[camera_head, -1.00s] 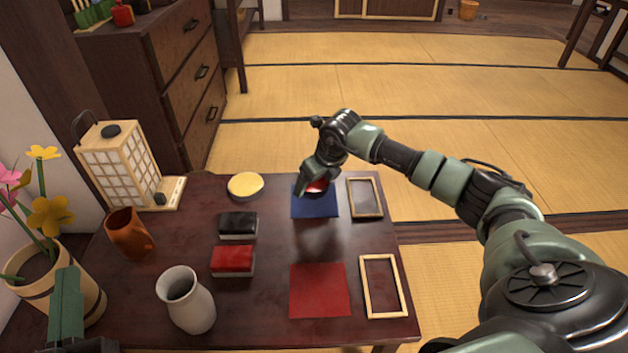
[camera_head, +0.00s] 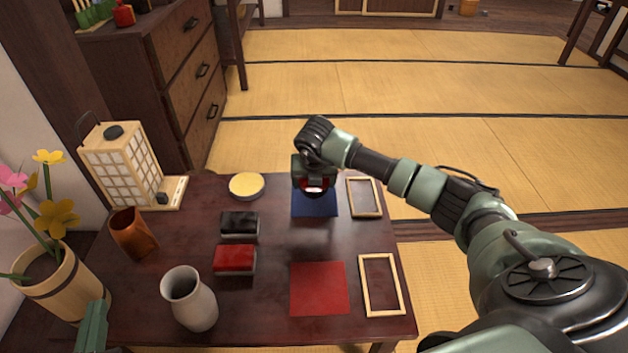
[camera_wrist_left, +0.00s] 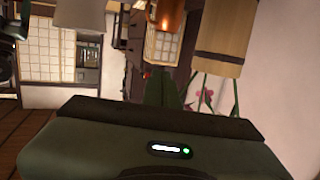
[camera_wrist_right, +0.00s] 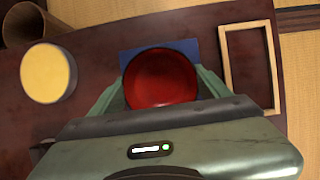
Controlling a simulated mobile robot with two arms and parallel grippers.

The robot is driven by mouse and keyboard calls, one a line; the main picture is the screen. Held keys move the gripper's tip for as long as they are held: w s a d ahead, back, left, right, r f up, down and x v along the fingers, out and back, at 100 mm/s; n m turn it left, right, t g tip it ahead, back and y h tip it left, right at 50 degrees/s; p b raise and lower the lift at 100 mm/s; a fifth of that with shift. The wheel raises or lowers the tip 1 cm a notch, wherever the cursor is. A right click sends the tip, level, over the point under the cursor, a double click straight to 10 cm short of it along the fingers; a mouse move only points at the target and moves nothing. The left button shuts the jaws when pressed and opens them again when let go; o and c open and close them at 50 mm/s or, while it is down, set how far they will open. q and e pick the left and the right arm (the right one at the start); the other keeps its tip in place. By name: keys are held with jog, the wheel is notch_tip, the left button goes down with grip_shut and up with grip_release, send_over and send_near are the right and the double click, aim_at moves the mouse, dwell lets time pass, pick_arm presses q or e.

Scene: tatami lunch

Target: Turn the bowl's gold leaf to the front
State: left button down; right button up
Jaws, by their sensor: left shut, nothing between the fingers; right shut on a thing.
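The bowl (camera_wrist_right: 160,80), red inside, is at the far side of the table on a blue mat (camera_head: 315,209). In the head view, the bowl (camera_head: 315,191) is partly hidden by my right gripper. My right gripper (camera_wrist_right: 160,92) is shut on the bowl, with a finger on each side of it. I cannot make out the gold leaf; a small pale patch shows near the bowl in the head view, too small to identify. My left gripper (camera_head: 92,326) is shut and empty at the table's near left corner; its fingers also show in the left wrist view (camera_wrist_left: 165,90).
Two wooden frames (camera_head: 348,197) (camera_head: 362,285) lie on the right side. A red mat (camera_head: 319,312) is at the front. A yellow-topped dish (camera_head: 247,184), black box (camera_head: 239,235), red box (camera_head: 235,271), vase (camera_head: 196,313), brown cup (camera_head: 132,240) and lantern (camera_head: 155,165) stand left.

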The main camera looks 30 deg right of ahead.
jog(key=m+g+h, duration=0.1)
jog(key=m, duration=0.2)
jog(key=shift+a+r+m, duration=0.1)
jog(key=shift+m, duration=0.3)
jog(key=shift+f+m+h, duration=0.2)
jog(key=shift+m+h, duration=0.1)
jog(key=shift+f, duration=0.4)
pick_arm(q)
jog(key=shift+w+d+r+t, duration=0.1)
jog(key=shift+r+t, duration=0.15)
jog(key=shift+r, duration=0.15)
jog(key=shift+w+d+r+t, duration=0.1)
jog(key=shift+r+t, duration=0.15)
jog(key=shift+r, duration=0.15)
pick_arm(e)
jog(key=shift+f, duration=0.2)
pick_arm(q)
jog(key=shift+w+d+r+t+b, duration=0.1)
jog(key=shift+r+t+b, duration=0.3)
jog(key=shift+r, duration=0.35)
pick_arm(e)
jog(key=shift+f, duration=0.25)
jog(key=o, duration=1.6)
jog(key=shift+c, duration=0.2)
pick_arm(q)
jog(key=shift+r, duration=0.15)
